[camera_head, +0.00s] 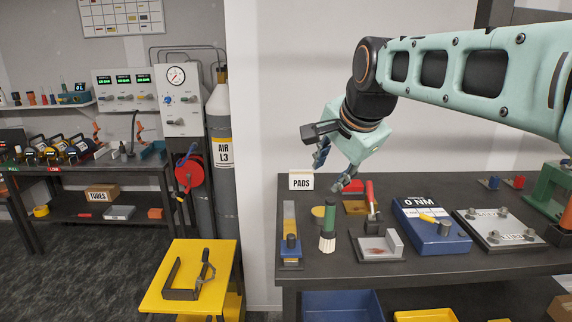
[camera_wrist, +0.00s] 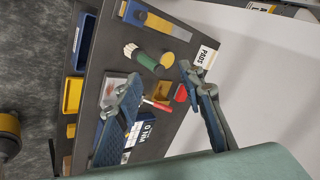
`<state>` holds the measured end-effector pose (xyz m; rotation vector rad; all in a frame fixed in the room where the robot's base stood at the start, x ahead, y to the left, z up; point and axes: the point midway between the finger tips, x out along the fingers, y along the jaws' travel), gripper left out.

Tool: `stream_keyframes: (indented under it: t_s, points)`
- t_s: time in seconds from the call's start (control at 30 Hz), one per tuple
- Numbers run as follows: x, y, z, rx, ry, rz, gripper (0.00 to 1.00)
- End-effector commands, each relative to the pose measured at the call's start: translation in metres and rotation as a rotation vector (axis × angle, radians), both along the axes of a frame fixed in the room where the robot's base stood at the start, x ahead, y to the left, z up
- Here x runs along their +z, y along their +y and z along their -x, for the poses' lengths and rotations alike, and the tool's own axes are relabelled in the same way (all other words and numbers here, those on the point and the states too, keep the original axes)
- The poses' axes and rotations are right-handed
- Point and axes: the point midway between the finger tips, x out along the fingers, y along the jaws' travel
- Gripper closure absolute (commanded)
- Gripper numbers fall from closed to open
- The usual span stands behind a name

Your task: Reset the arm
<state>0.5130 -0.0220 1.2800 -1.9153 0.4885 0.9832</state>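My arm reaches in from the upper right in the head view. My gripper (camera_head: 335,171) hangs above the back left part of the dark bench (camera_head: 440,267), near the white PADS sign (camera_head: 301,181). Its fingers are spread apart with nothing between them. In the wrist view my gripper (camera_wrist: 160,76) also shows two parted fingers, with the bench tools below and beyond them. A green-handled brush (camera_head: 328,227) and a red-handled tool (camera_head: 371,202) stand on the bench below the gripper, apart from it.
A blue torque tester (camera_head: 430,232) and a grey plate with knobs (camera_head: 499,231) lie to the right on the bench. A yellow stand (camera_head: 222,268) holding a dark clamp-like frame (camera_head: 184,277) is at left. A grey AIR cylinder (camera_head: 220,130) stands behind it.

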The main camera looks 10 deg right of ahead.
Motion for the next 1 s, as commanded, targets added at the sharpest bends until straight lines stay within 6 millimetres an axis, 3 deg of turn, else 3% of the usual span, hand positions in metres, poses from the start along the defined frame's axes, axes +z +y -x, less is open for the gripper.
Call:
stream_keyframes:
  t_s: [0.47,0.57,0.67,0.77,0.9,1.0]
  points:
    - [-0.001,0.0,0.008,0.031,0.004,0.016,0.64]
    - [-0.001,-0.001,0.02,0.068,0.01,0.032,0.64]
    - [-0.004,0.002,0.048,0.166,0.021,0.079,0.64]
    - [-0.011,0.007,0.09,0.317,0.03,0.167,0.64]
    - [-0.029,0.017,0.15,0.536,0.049,0.327,0.64]
    - [-0.045,0.021,0.184,0.664,0.069,0.438,0.64]
